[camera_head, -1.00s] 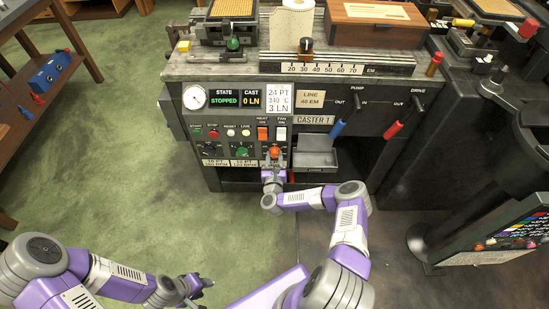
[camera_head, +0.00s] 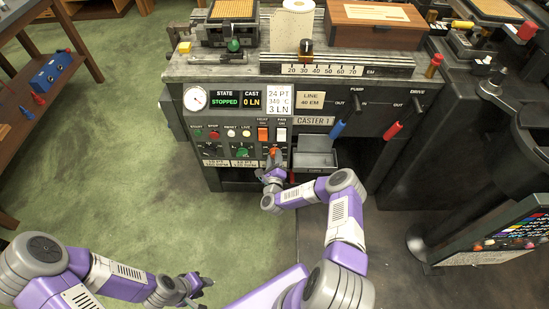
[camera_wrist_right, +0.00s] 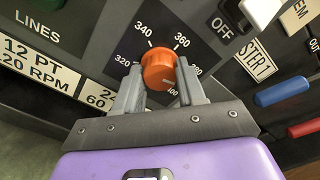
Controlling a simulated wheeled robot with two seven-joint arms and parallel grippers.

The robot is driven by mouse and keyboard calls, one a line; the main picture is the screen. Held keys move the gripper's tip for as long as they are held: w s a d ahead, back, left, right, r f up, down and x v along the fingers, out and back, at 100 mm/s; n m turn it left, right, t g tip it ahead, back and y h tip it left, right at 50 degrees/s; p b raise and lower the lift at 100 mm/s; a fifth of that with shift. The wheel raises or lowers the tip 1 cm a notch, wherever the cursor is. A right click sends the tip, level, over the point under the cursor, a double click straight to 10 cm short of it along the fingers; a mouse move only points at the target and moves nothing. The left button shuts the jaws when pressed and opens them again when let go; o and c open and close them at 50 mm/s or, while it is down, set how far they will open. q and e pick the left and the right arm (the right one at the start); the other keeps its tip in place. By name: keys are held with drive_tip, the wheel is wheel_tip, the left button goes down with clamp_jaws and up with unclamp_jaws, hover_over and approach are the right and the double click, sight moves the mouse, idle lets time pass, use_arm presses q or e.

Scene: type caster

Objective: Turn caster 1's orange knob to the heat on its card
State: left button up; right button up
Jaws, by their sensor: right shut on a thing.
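Caster 1's panel (camera_head: 240,120) bears a card (camera_head: 279,99) reading 24 PT, 340 °C, 3 LN. The orange knob (camera_wrist_right: 158,70) sits on a dial marked from 320 to 400, and its pale mark points near 400. My right gripper (camera_wrist_right: 160,88) is shut on the knob, one finger on each side, and looks tilted against the panel lettering. In the head view my right gripper (camera_head: 272,166) partly covers the knob (camera_head: 273,152). My left gripper (camera_head: 203,285) is open and empty, low over the floor, away from the caster.
Red (camera_head: 393,131) and blue (camera_head: 338,129) handles stick out right of the panel. A grey tray (camera_head: 316,158) is just right of the knob.

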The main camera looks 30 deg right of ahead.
drive_tip(key=n+p, duration=0.1)
drive_tip(key=n, duration=2.5)
drive_tip(key=shift+f+n+p, duration=0.15)
drive_tip(key=shift+n+p, duration=0.15)
drive_tip(key=shift+p, duration=0.05)
idle(0.3)
drive_tip(key=o, duration=1.1)
drive_tip(key=shift+c, duration=0.2)
